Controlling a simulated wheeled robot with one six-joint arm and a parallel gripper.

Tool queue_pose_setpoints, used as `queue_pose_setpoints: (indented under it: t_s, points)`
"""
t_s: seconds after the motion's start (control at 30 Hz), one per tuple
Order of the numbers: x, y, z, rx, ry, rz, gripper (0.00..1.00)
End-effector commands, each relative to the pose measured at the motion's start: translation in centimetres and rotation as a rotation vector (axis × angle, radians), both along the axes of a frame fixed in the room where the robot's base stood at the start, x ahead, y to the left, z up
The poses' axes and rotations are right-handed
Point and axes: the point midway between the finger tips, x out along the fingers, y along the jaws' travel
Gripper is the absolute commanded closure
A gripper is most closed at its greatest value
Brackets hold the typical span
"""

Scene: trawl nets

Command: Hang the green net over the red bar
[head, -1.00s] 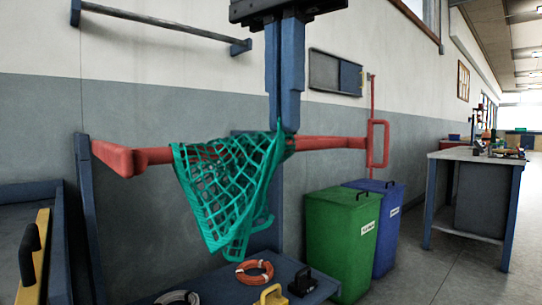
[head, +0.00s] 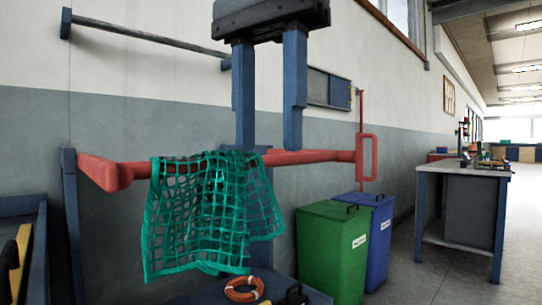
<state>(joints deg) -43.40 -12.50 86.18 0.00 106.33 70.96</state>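The green net (head: 203,220) hangs draped over the red bar (head: 315,157) in the head view. Its larger part hangs in front, and a shorter part shows at the right, lower behind the bar. My gripper (head: 269,148) is open, with its two blue fingers apart, pointing down. Its fingertips are just above or at the height of the net's top edge and the bar. Nothing shows between the fingers. I cannot tell whether the left fingertip touches the net.
A grey rail (head: 145,34) is fixed high on the wall. Green (head: 334,245) and blue (head: 379,235) bins stand at the right, before a workbench (head: 462,172).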

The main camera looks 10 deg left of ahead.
Motion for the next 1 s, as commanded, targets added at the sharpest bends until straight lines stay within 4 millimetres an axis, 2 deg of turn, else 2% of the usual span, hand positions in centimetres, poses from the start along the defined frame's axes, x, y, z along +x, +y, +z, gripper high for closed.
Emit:
queue_pose_setpoints:
  t_s: [0.4, 0.67, 1.0]
  points:
    - [-1.1, -0.1, 2.9, 0.000, 0.000, -0.002, 0.61]
    - [-1.4, -0.1, 3.6, 0.001, 0.000, -0.002, 0.61]
    - [-3.0, -0.2, 7.4, 0.000, 0.000, -0.001, 0.61]
